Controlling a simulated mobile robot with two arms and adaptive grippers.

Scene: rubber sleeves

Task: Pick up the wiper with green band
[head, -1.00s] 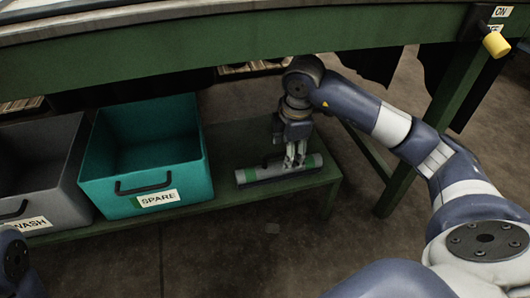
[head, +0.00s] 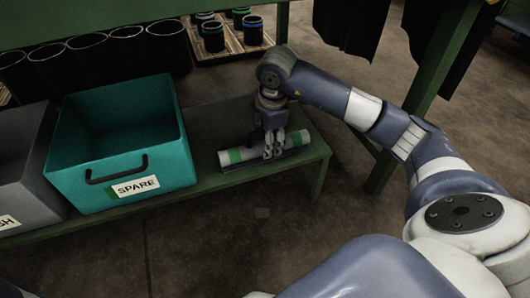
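The wiper with green band (head: 235,156) is a grey tube with a green band near its left end. It lies lengthwise over the right part of the low green shelf, with a dark strip beneath it. My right gripper (head: 274,153) reaches down from above, its fingers on either side of the tube right of the band. The fingers look closed on it; the exact contact is small and partly hidden. I cannot tell whether the wiper is clear of the shelf. My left gripper is not in view.
A teal SPARE bin (head: 120,150) stands on the shelf left of the wiper, beside a grey bin (head: 28,170). Several dark cylinders (head: 165,45) stand behind.

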